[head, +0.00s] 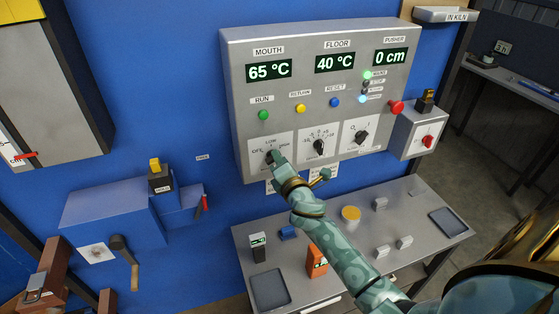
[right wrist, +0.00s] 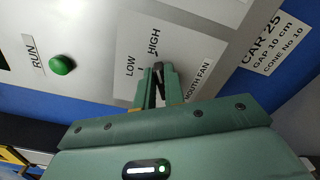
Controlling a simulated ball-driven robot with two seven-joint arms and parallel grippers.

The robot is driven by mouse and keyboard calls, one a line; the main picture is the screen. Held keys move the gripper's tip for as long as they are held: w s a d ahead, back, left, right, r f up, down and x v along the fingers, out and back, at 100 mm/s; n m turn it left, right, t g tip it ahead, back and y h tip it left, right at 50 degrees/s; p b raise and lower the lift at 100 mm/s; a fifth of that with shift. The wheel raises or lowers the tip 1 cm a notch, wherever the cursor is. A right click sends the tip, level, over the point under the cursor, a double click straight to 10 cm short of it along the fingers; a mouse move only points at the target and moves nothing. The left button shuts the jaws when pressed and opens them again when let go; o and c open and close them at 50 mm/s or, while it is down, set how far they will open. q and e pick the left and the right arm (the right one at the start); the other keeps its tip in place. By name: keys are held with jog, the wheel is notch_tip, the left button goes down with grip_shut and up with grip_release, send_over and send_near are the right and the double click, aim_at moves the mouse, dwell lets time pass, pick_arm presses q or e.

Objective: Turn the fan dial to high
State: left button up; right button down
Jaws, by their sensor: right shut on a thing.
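The fan dial is a small dark knob on a white plate marked OFF, LOW and HIGH, at the lower left of the grey control panel (head: 215,60). My right gripper (head: 273,158) is at this dial in the head view and covers most of it. In the right wrist view, the gripper (right wrist: 158,80) is shut on the dark fan dial (right wrist: 158,66), beside the words MOUTH FAN. The knob's visible end is close to the HIGH label, but its exact setting is partly hidden by the fingers. My left gripper is not in view.
Two more dials (head: 318,147) sit right of the fan dial, below several coloured buttons and a red knob (head: 396,107). The green RUN button (right wrist: 62,65) is close by. A grey table (head: 330,287) with small objects stands below my arm.

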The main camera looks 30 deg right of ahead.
jog(key=shift+d+r, duration=0.1)
jog(key=shift+r, duration=0.2)
jog(key=c, duration=1.5)
grip_release()
jog(key=b+v, duration=0.1)
jog(key=v, duration=0.7)
jog(key=b+v, duration=0.1)
jog(key=v, duration=0.7)
jog(key=shift+f, duration=0.2)
